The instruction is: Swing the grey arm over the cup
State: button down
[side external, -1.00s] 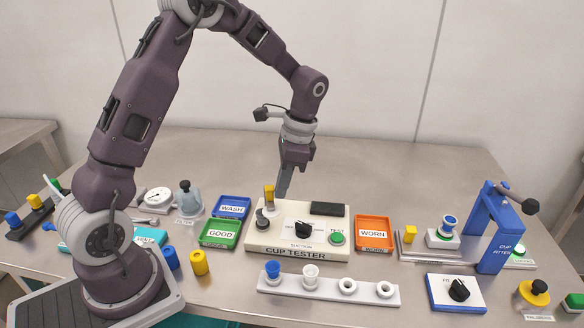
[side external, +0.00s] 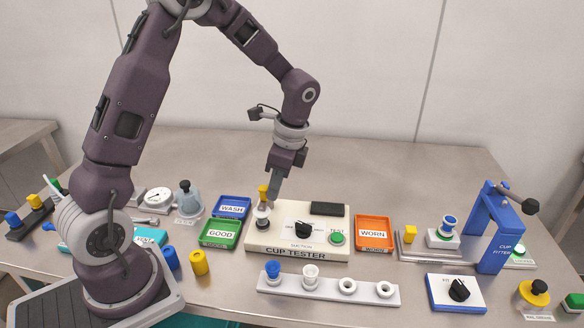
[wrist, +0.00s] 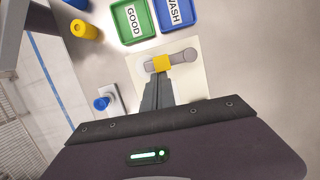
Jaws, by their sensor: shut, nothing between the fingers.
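The grey arm (wrist: 184,56) lies across the cream cup tester (wrist: 203,84) in the wrist view, with a yellow block (wrist: 162,63) on it. In the side view the yellow block (side external: 263,192) stands above a small dark-and-pale part (side external: 263,214) at the tester's left end. I cannot make out the cup itself under the grey arm. My gripper (side external: 273,203) points down, shut and empty, just right of the yellow block. In the wrist view its fingertips (wrist: 160,76) are right at the block; I cannot tell whether they touch.
The green GOOD tray (side external: 220,246) and blue WASH tray (side external: 232,217) stand left of the tester, the orange WORN tray (side external: 374,249) right. A white rack (side external: 328,289) with blue and clear cups lies in front. A black knob (side external: 303,228) and green button (side external: 337,238) are on the tester.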

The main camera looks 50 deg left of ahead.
jog(key=w+d+r, duration=0.2)
jog(key=r, duration=0.3)
jog(key=w+d+r, duration=0.2)
jog(key=r, duration=0.2)
jog(key=shift+w+d+r, duration=0.25)
jog(key=shift+d+r, duration=0.05)
jog(key=shift+r, duration=0.1)
